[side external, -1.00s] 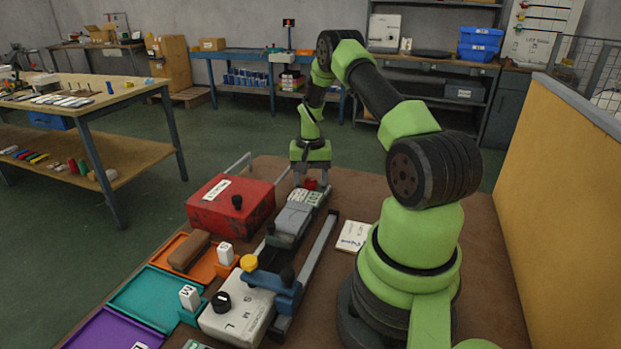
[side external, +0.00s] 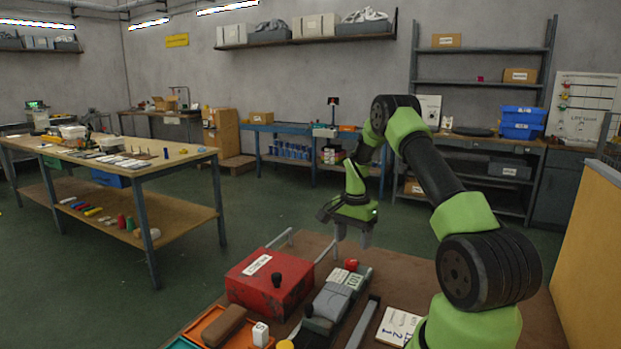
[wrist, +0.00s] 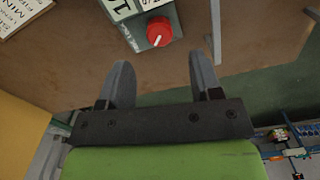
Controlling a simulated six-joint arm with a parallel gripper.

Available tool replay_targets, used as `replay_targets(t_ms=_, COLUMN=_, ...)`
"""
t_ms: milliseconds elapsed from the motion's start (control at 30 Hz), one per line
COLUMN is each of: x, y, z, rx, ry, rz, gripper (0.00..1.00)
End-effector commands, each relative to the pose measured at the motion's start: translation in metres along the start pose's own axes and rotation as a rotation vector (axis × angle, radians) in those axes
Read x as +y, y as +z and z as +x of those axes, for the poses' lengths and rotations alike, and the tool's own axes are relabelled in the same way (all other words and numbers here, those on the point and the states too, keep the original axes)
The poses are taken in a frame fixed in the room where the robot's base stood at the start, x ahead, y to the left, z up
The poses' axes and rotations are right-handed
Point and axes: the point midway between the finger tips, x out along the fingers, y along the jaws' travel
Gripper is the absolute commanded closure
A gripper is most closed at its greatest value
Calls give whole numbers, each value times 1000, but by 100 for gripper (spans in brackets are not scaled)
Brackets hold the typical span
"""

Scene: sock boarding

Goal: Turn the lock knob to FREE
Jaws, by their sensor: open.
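A round red knob (side external: 351,264) sits at the far end of the grey machine on the brown bench. It also shows in the wrist view (wrist: 159,31), with a white pointer line on its near side. I cannot read any FREE mark beside it. My gripper (side external: 352,242) hangs above the knob, apart from it. In the wrist view my gripper (wrist: 158,60) is open and empty, and the knob lies beyond the fingertips, between and above them in the picture.
A white card (side external: 398,326) lies to the right. An orange tray (side external: 204,325) holds a brown block. A yellow panel (side external: 592,240) borders the right side.

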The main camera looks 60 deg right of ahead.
Motion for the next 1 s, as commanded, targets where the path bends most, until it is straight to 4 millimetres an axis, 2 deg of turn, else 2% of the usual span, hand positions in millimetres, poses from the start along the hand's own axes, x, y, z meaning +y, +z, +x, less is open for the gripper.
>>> replay_targets(t_ms=33, x=-1, y=-1, z=-12, rx=4, ry=-4, rz=-1, gripper=41)
replay_targets(t_ms=167, x=0, y=0, z=-40, rx=4, ry=-4, rz=-1, gripper=41)
replay_targets(t_ms=467, x=0, y=2, z=-40, rx=-1, ry=1, rz=-450, gripper=41)
replay_targets(t_ms=900, x=1, y=3, z=57, rx=-5, ry=5, rz=-450, gripper=41)
replay_targets(t_ms=933, x=1, y=3, z=63, rx=-5, ry=5, rz=-450, gripper=41)
replay_targets(t_ms=1000, x=0, y=2, z=61, rx=1, ry=1, rz=-352, gripper=41)
